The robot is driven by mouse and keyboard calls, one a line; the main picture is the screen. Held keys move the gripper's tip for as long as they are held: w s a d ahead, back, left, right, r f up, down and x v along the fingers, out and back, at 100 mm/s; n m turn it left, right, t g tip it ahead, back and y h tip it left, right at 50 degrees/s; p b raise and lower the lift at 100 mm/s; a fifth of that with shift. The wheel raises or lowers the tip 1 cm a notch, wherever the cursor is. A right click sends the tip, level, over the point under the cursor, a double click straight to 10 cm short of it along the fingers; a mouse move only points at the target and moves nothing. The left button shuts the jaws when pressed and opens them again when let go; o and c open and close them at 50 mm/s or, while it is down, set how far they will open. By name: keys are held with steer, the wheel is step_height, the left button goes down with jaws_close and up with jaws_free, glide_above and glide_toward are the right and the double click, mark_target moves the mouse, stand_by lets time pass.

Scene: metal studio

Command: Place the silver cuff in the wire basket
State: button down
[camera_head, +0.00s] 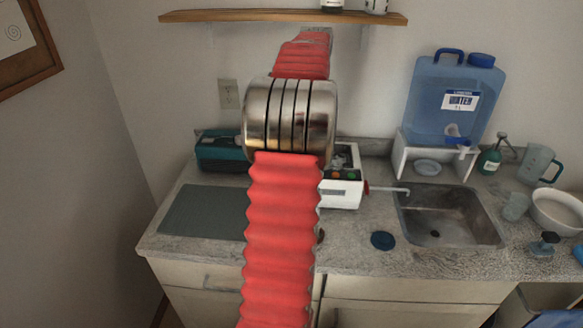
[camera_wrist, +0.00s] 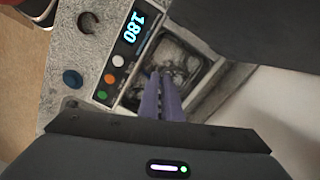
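The silver cuff (camera_wrist: 88,22) looks like a small ring on the counter in the wrist view, near its top left. In the head view my arm hides most of that spot. The wire basket (camera_wrist: 187,66) appears as wiry mesh in the square opening of a white machine (camera_head: 342,190), whose display reads 180 in the wrist view. My gripper (camera_wrist: 160,74) has its purple fingers close together, over the opening. I see nothing between them. The cuff lies apart from the gripper. My arm hides the gripper in the head view.
A dark blue disc (camera_head: 383,241) lies before the machine. The sink (camera_head: 450,215) is to the right, with a blue water jug (camera_head: 455,95) behind it. A grey mat (camera_head: 203,212) and teal case (camera_head: 218,152) are left. A wall shelf (camera_head: 285,15) runs above my arm.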

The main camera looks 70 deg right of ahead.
steer(key=shift+w, duration=0.3)
steer(key=shift+f, duration=3.1)
steer(key=shift+f, duration=0.1)
steer(key=shift+f, duration=1.8)
steer(key=shift+f, duration=0.1)
steer(key=c, duration=2.3)
jaws_free()
steer(key=shift+o, duration=0.2)
step_height(320, 180, up, 12)
